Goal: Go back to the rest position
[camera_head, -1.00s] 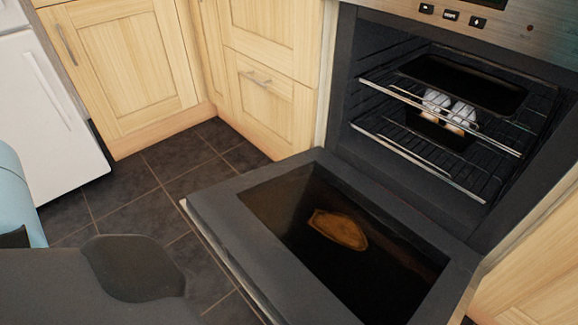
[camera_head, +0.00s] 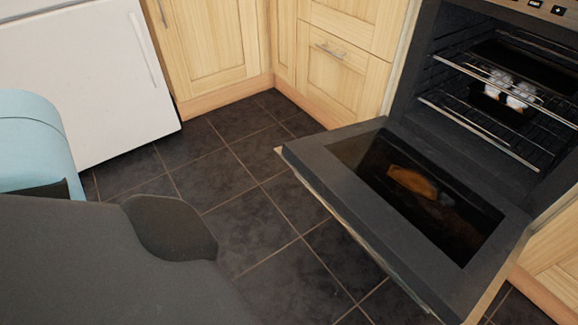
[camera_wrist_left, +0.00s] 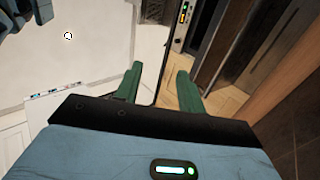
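My left gripper (camera_wrist_left: 160,70) shows in the left wrist view. Its two green fingers stand apart with nothing between them, so it is open and empty. The head view shows neither gripper; a light blue part of my own body is at the left edge and my dark grey body fills the bottom left. A blue-grey mechanical part is cut off at the top left of the wrist view; I cannot tell which part it is.
The oven door (camera_head: 330,185) hangs open to the right, its glass showing a brown patch. Inside are wire racks (camera_head: 480,133) and a dark tray with whitish items. A white appliance (camera_head: 75,75) and wooden cabinets (camera_head: 345,90) stand behind. Dark tiled floor (camera_head: 240,225) is clear between.

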